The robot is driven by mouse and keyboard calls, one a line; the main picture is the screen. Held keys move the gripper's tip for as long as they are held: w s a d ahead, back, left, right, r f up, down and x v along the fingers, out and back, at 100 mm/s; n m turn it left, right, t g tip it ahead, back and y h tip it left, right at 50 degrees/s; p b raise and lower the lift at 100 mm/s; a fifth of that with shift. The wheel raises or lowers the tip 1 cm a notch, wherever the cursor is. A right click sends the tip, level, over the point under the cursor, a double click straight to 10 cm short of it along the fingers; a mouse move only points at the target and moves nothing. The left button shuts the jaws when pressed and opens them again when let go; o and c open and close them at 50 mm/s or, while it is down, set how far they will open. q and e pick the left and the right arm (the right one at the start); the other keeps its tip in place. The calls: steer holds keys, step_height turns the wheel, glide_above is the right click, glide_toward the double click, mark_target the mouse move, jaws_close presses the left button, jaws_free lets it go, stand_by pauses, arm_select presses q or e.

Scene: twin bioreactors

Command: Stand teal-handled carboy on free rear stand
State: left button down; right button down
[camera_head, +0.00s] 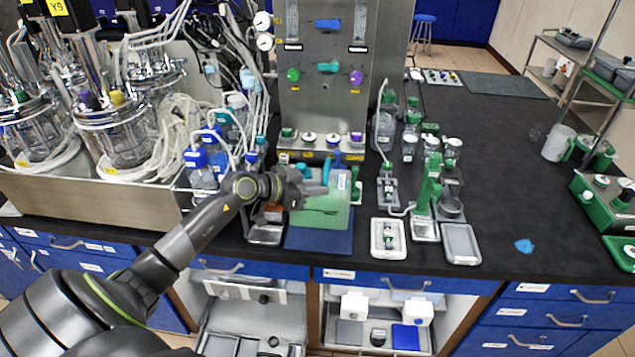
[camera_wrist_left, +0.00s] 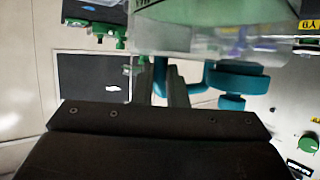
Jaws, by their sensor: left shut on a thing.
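The teal-handled carboy (camera_head: 325,212) is a translucent box-shaped bottle with green liquid, in the middle of the head view. My left gripper (camera_head: 300,190) is shut on its teal handle, at the carboy's upper left. The carboy appears above the blue mat (camera_head: 318,243) at the bench's front edge; I cannot tell the gap. I cannot clearly make out a free rear stand; the carboy and arm cover part of that area. My right gripper is not in view.
A steel control tower (camera_head: 335,100) stands behind the carboy. Blue-capped bottles (camera_head: 200,170) and a steel tray with glass vessels (camera_head: 115,125) are at left. Green-fitted bottles and small stands (camera_head: 425,228) crowd the right side. The dark bench (camera_head: 510,190) farther right is mostly clear.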

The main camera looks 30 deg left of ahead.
mark_target(315, 202)
arm_select(q)
steer(key=shift+w+f, duration=0.15)
steer(key=shift+f, duration=2.1)
steer(key=c, duration=1.9)
jaws_free()
steer(key=shift+f, duration=0.25)
steer(key=o, duration=0.4)
steer(key=shift+s+d+r, duration=0.1)
steer(key=shift+s, duration=0.1)
steer(key=shift+o, duration=0.2)
